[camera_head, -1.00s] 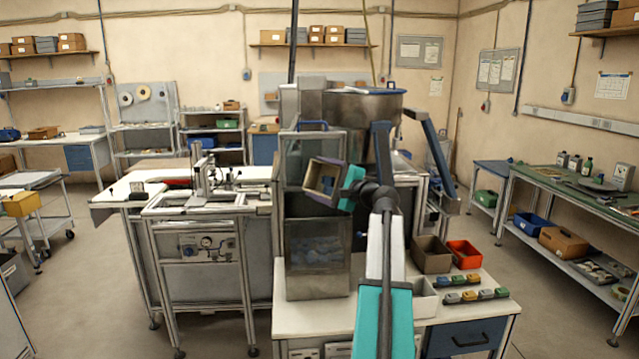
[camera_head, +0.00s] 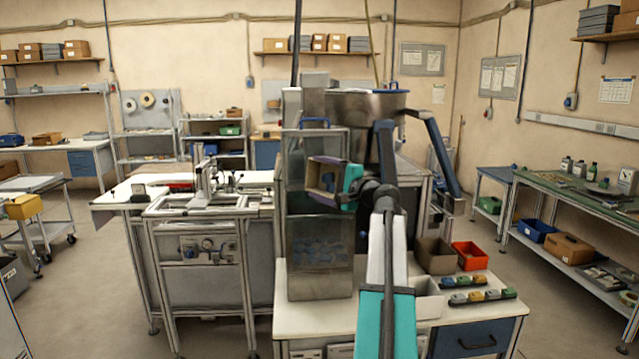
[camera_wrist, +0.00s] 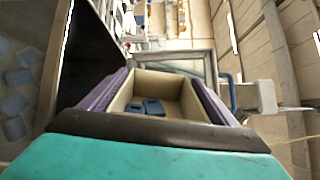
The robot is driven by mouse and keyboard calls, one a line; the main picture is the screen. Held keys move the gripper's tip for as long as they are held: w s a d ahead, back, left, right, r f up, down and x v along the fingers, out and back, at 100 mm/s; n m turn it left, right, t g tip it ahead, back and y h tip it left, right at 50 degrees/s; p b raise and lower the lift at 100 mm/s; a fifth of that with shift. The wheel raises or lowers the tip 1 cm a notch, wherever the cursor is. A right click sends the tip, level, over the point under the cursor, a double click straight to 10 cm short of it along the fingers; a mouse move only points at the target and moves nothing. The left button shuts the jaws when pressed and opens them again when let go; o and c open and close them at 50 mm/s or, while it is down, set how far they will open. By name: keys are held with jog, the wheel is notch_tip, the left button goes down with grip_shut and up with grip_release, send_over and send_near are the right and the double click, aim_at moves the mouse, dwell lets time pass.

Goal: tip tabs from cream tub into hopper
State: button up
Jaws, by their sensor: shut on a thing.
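My gripper (camera_head: 343,182) is shut on the cream tub (camera_head: 322,179). In the wrist view its purple pads (camera_wrist: 158,96) press on both sides of the tub (camera_wrist: 185,88). A few blue tabs (camera_wrist: 150,107) lie inside the tub. In the head view the tub is on its side, mouth towards the camera, in front of the hopper's upper opening. The tall metal hopper (camera_head: 290,262) has a clear front window with several blue tabs (camera_head: 318,249) behind it. These tabs also show at the left of the wrist view (camera_wrist: 15,95).
The hopper stands on a white bench (camera_head: 300,318). A brown bin (camera_head: 436,262), a red bin (camera_head: 470,257) and a row of small coloured blocks (camera_head: 480,297) are right of my arm. A round metal bowl (camera_head: 350,105) with a blue rim is behind the hopper.

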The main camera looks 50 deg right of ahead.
jog(key=shift+a+f+n+b, duration=0.2)
jog(key=shift+a+n+b, duration=0.2)
jog(key=shift+n+b, duration=0.7)
jog(key=shift+a+f+n+b, duration=0.2)
jog(key=shift+a+n+b, duration=0.3)
jog(key=shift+b, duration=1.05)
jog(key=shift+a+f+n+b, duration=0.1)
jog(key=shift+a+n+b, duration=0.2)
jog(key=shift+n+b, duration=0.8)
jog(key=shift+a+n+b, duration=0.3)
jog(key=shift+n+b, duration=0.4)
jog(key=shift+b, duration=0.8)
jog(key=shift+p, duration=0.35)
jog(key=shift+r+m+p, duration=0.85)
jog(key=shift+m+p, duration=3)
jog(key=shift+p, duration=0.2)
jog(key=shift+r+m+p, duration=0.9)
jog(key=shift+m+p, duration=2.9)
jog(key=shift+p, duration=0.2)
jog(key=shift+r+m+p, duration=0.85)
jog(key=shift+m+p, duration=3)
jog(key=shift+p, duration=0.2)
